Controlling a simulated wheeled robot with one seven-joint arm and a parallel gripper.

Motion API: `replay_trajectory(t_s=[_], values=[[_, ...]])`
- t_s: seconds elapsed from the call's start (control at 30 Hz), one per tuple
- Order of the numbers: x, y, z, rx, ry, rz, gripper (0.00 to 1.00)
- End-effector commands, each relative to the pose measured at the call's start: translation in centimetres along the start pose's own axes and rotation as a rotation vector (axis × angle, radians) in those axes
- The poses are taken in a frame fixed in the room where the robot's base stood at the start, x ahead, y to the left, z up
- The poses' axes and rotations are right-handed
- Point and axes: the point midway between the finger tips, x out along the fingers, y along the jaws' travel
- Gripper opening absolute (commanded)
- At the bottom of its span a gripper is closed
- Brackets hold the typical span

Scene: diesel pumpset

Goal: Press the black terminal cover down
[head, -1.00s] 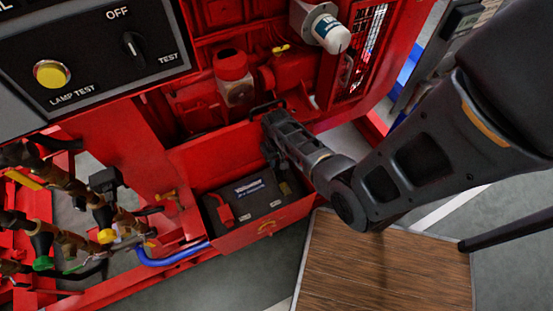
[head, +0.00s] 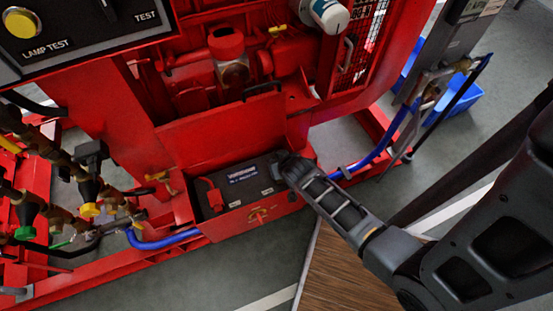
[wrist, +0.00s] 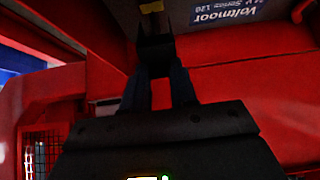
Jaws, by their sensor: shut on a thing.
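The black battery (head: 240,196) sits in a red box; its label also shows upside down in the wrist view (wrist: 232,12). A red terminal cover (head: 215,198) is at its left end. In the wrist view, my fingers (wrist: 154,78) are shut on a dark block, which looks like the black terminal cover (wrist: 153,48). A yellow patch (wrist: 152,6) shows just beyond it. The cover's tilt and its contact with the battery cannot be made out.
The red box lid (head: 215,135) stands open behind the battery, with a black handle (head: 262,88) on its upper edge. Hoses and valves (head: 90,190) are at left. A wooden tabletop (head: 345,270) is under my arm. A blue hose (head: 385,150) runs at right.

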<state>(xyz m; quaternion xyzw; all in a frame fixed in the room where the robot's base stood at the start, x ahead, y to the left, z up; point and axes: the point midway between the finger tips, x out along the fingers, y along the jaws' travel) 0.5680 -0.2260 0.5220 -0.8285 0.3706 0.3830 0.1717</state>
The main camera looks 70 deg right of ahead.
Motion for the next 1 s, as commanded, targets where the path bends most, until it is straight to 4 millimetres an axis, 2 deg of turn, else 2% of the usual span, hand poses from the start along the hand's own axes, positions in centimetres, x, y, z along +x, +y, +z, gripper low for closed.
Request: replay_trajectory(t_s=[0.03,0.37,1.0], values=[[0.4,0.0,1.2,0.000,0.037,0.000,0.00],[-0.4,0.1,2.7,0.003,0.226,0.003,0.00],[-0.5,0.0,7.0,0.000,0.204,0.002,0.00]])
